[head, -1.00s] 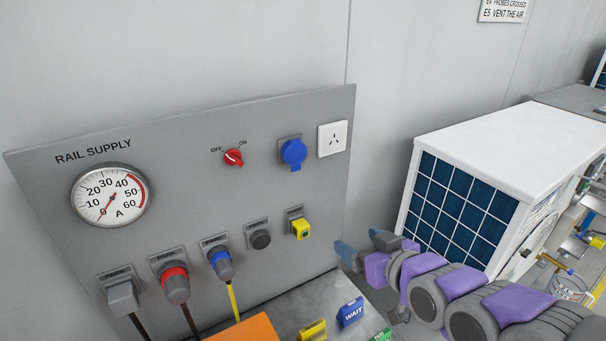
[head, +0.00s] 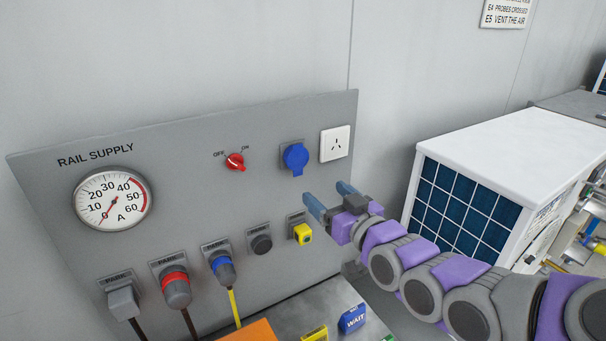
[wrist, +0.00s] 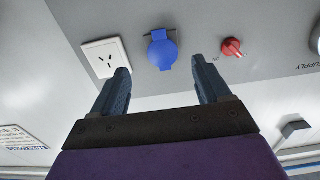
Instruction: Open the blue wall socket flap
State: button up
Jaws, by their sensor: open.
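The blue wall socket flap (head: 296,158) is a round blue cover with a small tab at its bottom, on a grey mount on the panel. It looks shut over its socket.
A red OFF/ON switch (head: 235,162) is left of the flap and a white socket (head: 335,144) right of it. Below are a yellow plug (head: 303,234), a dark round cap (head: 261,244) and parked plugs with cables.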

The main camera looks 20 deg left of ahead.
aim_at(299, 170)
jog(key=b+x, duration=0.1)
jog(key=x, duration=0.9)
jog(key=shift+w+a, duration=0.25)
jog(key=shift+w, duration=0.05)
jog(key=shift+c, duration=0.4)
grip_shut()
